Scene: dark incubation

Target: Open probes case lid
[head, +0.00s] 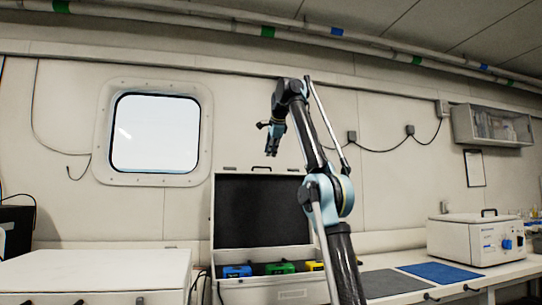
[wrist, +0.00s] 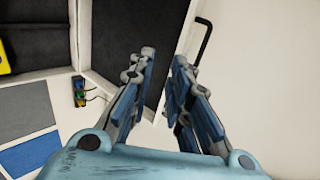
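The probes case (head: 243,294) stands on the bench with its lid (head: 252,212) raised upright, showing a dark foam lining. Blue (head: 237,271), green (head: 280,267) and yellow (head: 315,266) items sit in its base, partly hidden by my arm. My gripper (head: 271,152) points down, above the lid's top edge in the head view. In the wrist view my gripper (wrist: 163,58) has its fingers apart with nothing between them. The dark lid lining (wrist: 128,28) shows behind the fingers, and a black handle (wrist: 203,42) lies beyond the right finger. I cannot tell whether the fingers touch the lid.
Grey (head: 392,282) and blue (head: 440,272) mats lie right of the case, before a white boxy device (head: 470,240). A white box-like unit (head: 95,272) stands at left. A window (head: 155,133) and wall cables are behind.

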